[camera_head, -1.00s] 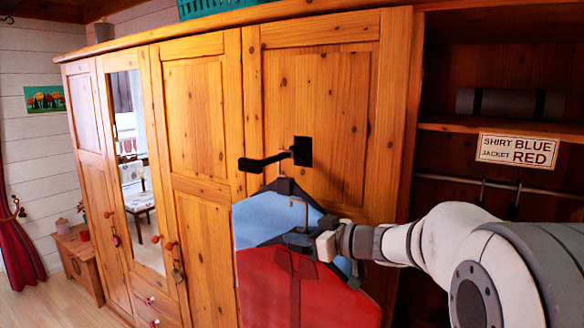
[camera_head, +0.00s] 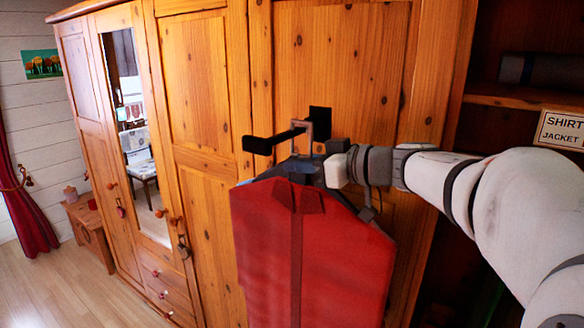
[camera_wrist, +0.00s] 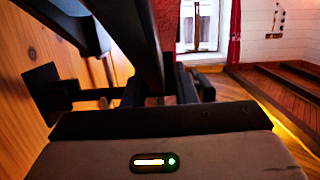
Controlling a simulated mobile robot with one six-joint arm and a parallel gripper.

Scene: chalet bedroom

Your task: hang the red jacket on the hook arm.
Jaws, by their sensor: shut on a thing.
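The red jacket (camera_head: 315,250) hangs upright from a dark hanger (camera_head: 300,167) in front of the wardrobe door. My gripper (camera_head: 322,171) is shut on the hanger near its top. The black hook arm (camera_head: 272,144) sticks out from a plate on the door, just above the hanger. The hanger's grey square hook (camera_head: 308,130) overlaps the arm near its plate; I cannot tell whether it is over the arm or only in front of it. The wrist view shows the hook arm's plate (camera_wrist: 55,95) at left, with dark bars partly covering the view.
The wooden wardrobe (camera_head: 195,85) fills the middle, with a mirror door (camera_head: 130,110). At right is an open compartment with a shelf and a label (camera_head: 562,131), partly cut off. Open floor (camera_head: 65,280) lies at left.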

